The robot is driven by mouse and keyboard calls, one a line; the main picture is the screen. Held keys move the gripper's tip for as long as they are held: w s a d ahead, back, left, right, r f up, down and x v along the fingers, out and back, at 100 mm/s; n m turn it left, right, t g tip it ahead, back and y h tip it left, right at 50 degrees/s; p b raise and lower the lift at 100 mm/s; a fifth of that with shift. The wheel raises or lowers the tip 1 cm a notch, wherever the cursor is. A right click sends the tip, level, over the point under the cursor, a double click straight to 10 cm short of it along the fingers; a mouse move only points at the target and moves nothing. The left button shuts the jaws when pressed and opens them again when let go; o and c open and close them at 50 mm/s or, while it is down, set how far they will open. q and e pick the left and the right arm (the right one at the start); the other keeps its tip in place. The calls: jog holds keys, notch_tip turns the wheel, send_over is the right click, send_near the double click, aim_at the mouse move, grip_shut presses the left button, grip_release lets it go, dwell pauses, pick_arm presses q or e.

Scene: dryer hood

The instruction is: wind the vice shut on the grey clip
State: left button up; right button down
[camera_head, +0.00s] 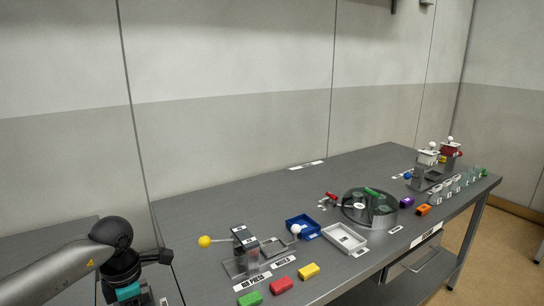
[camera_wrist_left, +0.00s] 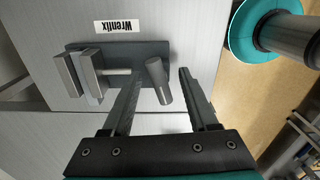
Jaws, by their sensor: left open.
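In the left wrist view a small vice stands on a dark base plate (camera_wrist_left: 120,50) beside an upside-down "Wrenfix" label. Two pale grey upright blocks, the vice jaws (camera_wrist_left: 93,72), stand close together on its left, with a rod running right from them. I cannot make out the grey clip as a separate thing. A grey cylindrical handle (camera_wrist_left: 158,82) sticks up on the right of the plate. My left gripper (camera_wrist_left: 159,72) is open, its fingers on either side of the handle, with gaps showing. In the head view my left arm comes in at lower left; its fingers and the vice cannot be seen there.
In the head view the grey bench (camera_head: 190,225) holds a press with a yellow knob (camera_head: 204,242), green, red and yellow blocks, a blue tray (camera_head: 303,228), a white tray (camera_head: 345,239) and a round turntable (camera_head: 370,210). The bench's back left is clear.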

pick_arm(q)
jog(key=shift+r, duration=0.15)
jog(key=shift+r+p, duration=2.35)
jog(key=shift+r, duration=0.55)
